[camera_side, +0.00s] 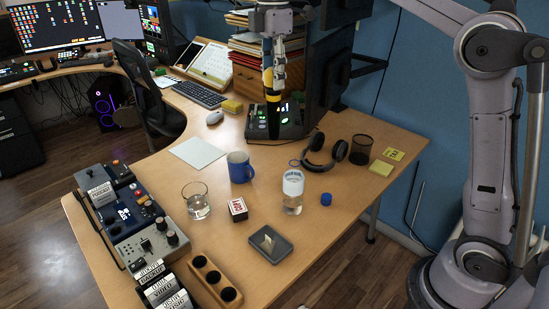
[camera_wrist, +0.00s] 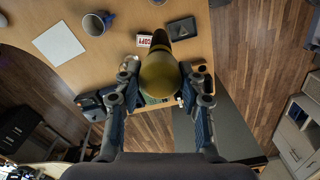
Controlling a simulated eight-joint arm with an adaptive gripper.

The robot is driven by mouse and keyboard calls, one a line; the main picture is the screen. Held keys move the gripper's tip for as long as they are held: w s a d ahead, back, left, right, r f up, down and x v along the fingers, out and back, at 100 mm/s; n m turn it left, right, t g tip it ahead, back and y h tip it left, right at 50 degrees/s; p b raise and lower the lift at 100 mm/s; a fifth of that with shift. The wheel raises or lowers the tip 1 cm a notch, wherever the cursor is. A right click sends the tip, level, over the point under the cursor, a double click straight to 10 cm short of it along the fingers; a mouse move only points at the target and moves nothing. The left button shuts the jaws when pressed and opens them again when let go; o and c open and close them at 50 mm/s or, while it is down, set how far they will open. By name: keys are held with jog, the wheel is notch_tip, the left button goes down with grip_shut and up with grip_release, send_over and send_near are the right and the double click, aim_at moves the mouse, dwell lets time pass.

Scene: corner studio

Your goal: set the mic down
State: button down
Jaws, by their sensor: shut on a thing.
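The mic is a yellow and black cylinder (camera_side: 268,103), held upright below my gripper (camera_side: 273,68) at the back of the desk. My gripper is shut on the mic. In the wrist view, the mic's yellow body (camera_wrist: 159,76) fills the space between both fingers, with its black end pointing away. In the side view, the mic's lower end overlaps a dark device with green lights (camera_side: 290,124). I cannot tell whether it touches the device or hangs in front of it.
A monitor stands close to the right of my gripper, and stacked papers (camera_side: 252,45) are behind it. A blue mug (camera_side: 240,168), a glass (camera_side: 196,203), a bottle (camera_side: 293,196) and headphones (camera_side: 327,152) stand further forward. Bare desk (camera_side: 217,146) lies around the white sheet (camera_side: 197,153).

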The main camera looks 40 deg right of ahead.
jog(key=s+d+m, duration=0.2)
jog(key=s+d, duration=0.1)
jog(key=d, duration=0.7)
jog(key=s+d+m, duration=0.2)
jog(key=s+d, duration=0.2)
jog(key=d, duration=0.7)
jog(key=s+d+m, duration=0.4)
jog(key=s+d, duration=1)
notch_tip(320, 180, down, 18)
jog(key=w, duration=0.1)
jog(key=w+a+f, duration=0.4)
jog(key=w+f, duration=0.6)
jog(key=f, duration=0.1)
jog(key=shift+w, duration=0.3)
jog(key=shift+a+f, duration=0.1)
jog(key=shift+f, duration=0.05)
jog(key=c, duration=0.8)
grip_release()
